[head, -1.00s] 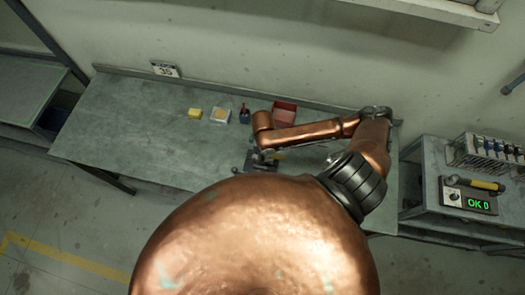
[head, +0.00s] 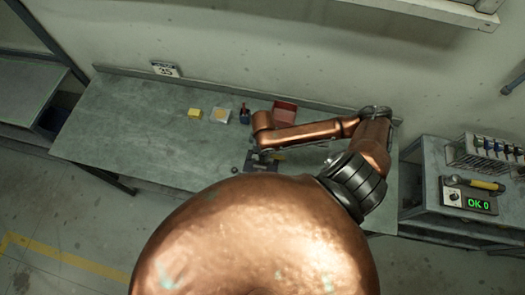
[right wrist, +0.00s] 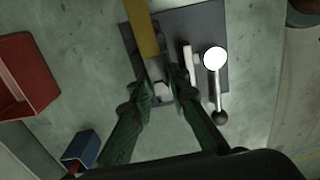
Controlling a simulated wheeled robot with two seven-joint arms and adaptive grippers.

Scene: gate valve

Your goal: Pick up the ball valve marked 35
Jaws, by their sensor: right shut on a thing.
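In the right wrist view, a metal valve body with a long yellow lever (right wrist: 143,32) lies over a dark plate (right wrist: 212,20). My right gripper (right wrist: 162,88) is shut on its metal end, one finger on each side. No number is readable on it. Beside it, to the right, are a pale bar, a bright round disc (right wrist: 214,58) and a rod with a black knob (right wrist: 219,117). In the head view my right arm reaches over the bench and mostly hides the gripper; a bit of yellow shows there. My left gripper is not in view.
The bench's left part is clear. A side table at right holds a display reading OK 0 (head: 478,204).

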